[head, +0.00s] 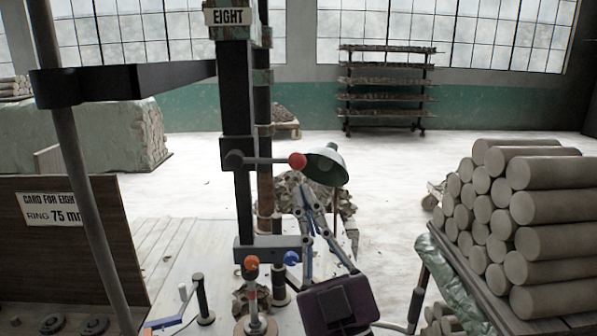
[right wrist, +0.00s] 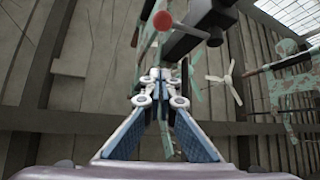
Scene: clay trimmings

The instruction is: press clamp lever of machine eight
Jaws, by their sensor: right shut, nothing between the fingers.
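Machine eight is a dark column (head: 236,115) under an EIGHT sign (head: 228,17). A lever (head: 262,160) sticks out to the right from the column and ends in a red ball (head: 297,160); I take it as the clamp lever. The red ball also shows in the right wrist view (right wrist: 163,20), beyond the fingertips. My right gripper (head: 300,184) points upward, shut and empty, its tips just below the red ball in the picture. Whether they touch is unclear, but the wrist view (right wrist: 158,76) shows a gap. My left gripper is not in view.
Below stand an orange-red knob (head: 251,263) and a blue knob (head: 291,258). A green lamp shade (head: 326,165) is right of the red ball. A card board (head: 60,245) stands at left, a cart of stacked clay logs (head: 545,205) at right. Open floor (head: 420,160) lies behind.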

